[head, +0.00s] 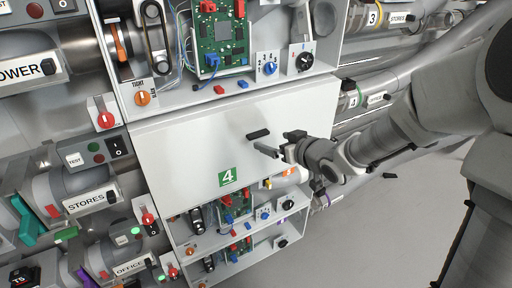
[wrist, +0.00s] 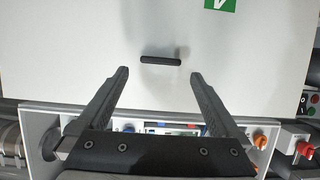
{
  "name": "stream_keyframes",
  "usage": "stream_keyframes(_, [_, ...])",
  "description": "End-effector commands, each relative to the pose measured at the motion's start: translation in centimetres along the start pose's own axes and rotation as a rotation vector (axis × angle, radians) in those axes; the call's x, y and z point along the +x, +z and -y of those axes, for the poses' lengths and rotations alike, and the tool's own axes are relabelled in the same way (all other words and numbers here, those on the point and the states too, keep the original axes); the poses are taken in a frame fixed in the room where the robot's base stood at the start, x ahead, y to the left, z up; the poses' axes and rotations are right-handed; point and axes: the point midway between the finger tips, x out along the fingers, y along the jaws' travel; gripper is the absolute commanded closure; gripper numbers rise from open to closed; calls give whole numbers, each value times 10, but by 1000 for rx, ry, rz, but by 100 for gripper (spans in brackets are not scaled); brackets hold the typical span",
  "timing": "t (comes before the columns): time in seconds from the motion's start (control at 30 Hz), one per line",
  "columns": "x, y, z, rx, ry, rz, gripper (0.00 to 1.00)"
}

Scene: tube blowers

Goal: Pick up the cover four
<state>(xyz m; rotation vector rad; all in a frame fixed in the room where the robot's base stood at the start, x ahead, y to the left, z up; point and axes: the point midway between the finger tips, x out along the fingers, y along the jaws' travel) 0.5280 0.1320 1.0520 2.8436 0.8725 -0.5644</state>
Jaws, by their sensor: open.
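Cover four is a white panel (head: 180,150) with a green "4" label (head: 227,177), closing one bay of the rack in the head view. In the wrist view the white panel (wrist: 60,50) fills the upper part, with the green label (wrist: 220,4) at the top edge. A dark handle (head: 258,133) sits on the panel; it also shows in the wrist view (wrist: 160,60). My gripper (head: 272,152) is in front of the panel, beside the handle. In the wrist view my gripper (wrist: 159,74) is open and empty, with the handle between and just beyond its fingertips.
Open bays with circuit boards, knobs and switches lie above (head: 222,40) and below (head: 235,205) the cover. Grey tubes (head: 375,95) run at the right and labelled blowers (head: 85,200) stand at the left. Grey floor (head: 375,230) is open at the lower right.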

Motion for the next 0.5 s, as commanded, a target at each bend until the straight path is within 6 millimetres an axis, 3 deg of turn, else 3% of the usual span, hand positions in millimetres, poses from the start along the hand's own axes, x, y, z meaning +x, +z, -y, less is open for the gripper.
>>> stream_keyframes(0.27, [23,1,1,1,-1,0,0])
stream_keyframes(0.5, [58,1,2,1,-1,1,0])
